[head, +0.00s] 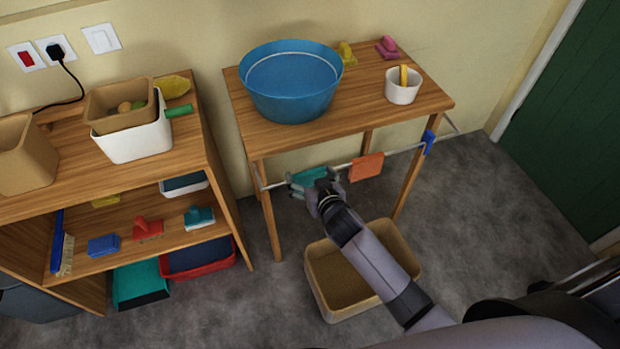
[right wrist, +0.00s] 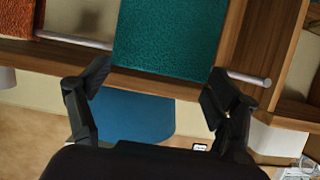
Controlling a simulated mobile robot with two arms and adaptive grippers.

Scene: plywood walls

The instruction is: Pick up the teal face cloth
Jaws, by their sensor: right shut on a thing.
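The teal face cloth (head: 308,177) hangs over the metal rail (head: 345,165) along the front of the wooden table in the head view. In the right wrist view, the cloth (right wrist: 170,38) fills the upper middle, in front of the rail. My right gripper (head: 323,187) is at the cloth and partly covers it. My left gripper is not in view.
An orange cloth (head: 367,167) hangs on the same rail to the right, and a blue item (head: 428,142) is farther along. A blue basin (head: 290,100) and white cup (head: 402,92) stand on the table. A tan bin (head: 327,297) is on the floor below. Shelves (head: 228,205) stand left.

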